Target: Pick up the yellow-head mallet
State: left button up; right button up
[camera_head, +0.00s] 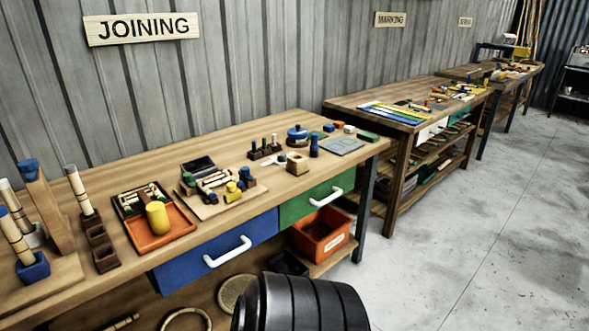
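Neither of my grippers is in view.
The near bench (255,204) also holds blue-capped sticks in holders, a blue round pot (297,135) and a grey plate (342,146). Below are a blue drawer (200,262), a green drawer (300,205) and an orange bin (321,236). Clear floor lies right.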

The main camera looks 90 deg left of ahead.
aim_at(157, 216)
jog(key=u, duration=3.75)
